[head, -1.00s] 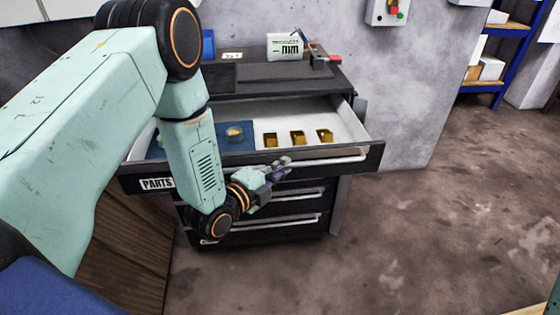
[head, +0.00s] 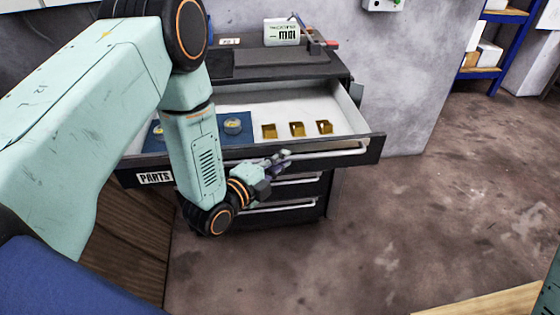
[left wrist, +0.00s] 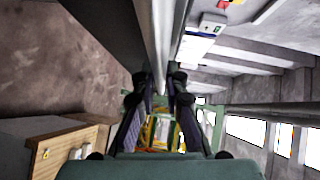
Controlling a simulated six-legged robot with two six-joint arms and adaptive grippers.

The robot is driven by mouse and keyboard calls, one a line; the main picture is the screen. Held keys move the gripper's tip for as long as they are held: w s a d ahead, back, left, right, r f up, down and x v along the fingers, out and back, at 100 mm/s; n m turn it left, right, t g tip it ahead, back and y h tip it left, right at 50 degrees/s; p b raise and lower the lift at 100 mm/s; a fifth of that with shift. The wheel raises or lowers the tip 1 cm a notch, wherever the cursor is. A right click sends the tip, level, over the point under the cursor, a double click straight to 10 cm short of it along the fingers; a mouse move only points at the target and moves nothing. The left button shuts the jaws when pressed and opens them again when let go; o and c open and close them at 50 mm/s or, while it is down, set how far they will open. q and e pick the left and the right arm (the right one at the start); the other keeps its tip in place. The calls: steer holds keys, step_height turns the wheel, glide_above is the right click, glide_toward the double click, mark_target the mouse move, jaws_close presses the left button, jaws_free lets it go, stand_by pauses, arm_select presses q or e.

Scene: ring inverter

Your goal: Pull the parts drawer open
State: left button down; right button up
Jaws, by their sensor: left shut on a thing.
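The parts drawer (head: 358,158) is the top drawer of a dark cabinet and stands well open. A "PARTS" label (head: 155,178) is on the left of its front. The light bar handle (head: 335,152) runs along the front. My left gripper (head: 279,160) is shut on this handle. In the left wrist view, the pale handle bar (left wrist: 160,40) runs between the fingers (left wrist: 160,85). My arm hides part of the drawer front and its left side. My right gripper is not in view.
Inside the drawer are brass pieces (head: 297,129) and a blue mat (head: 236,138) with round parts. Lower drawers (head: 280,208) look shut. A display box (head: 281,32) stands on the cabinet top. A wooden panel (head: 130,245) is at left; the floor (head: 400,220) at right is clear.

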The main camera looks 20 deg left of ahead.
arm_select(q)
steer(key=c, duration=1.4)
jaws_free()
steer(key=shift+s, duration=0.1)
steer(key=v, duration=1.2)
